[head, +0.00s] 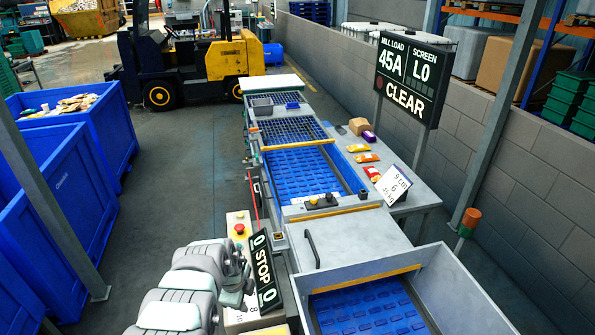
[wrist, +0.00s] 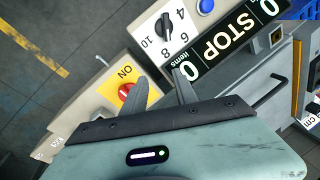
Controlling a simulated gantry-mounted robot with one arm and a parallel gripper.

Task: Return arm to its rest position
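My arm (head: 190,285) is folded at the bottom left of the head view, beside the near end of the machine line. My gripper (wrist: 161,73) shows in the wrist view as two dark fingers standing apart, with nothing between them. It is over the control boxes. A red emergency button on a yellow plate (wrist: 126,91) lies just left of the fingers in that view. A STOP display (wrist: 222,42) is to their upper right. The exact gap between the fingers and these panels cannot be told.
A grey hopper (head: 460,290) stands at the near right. Several packets lie on the side table (head: 400,212). Blue bins (head: 70,215) and a steel post stand left. Floor between bins and conveyor is clear.

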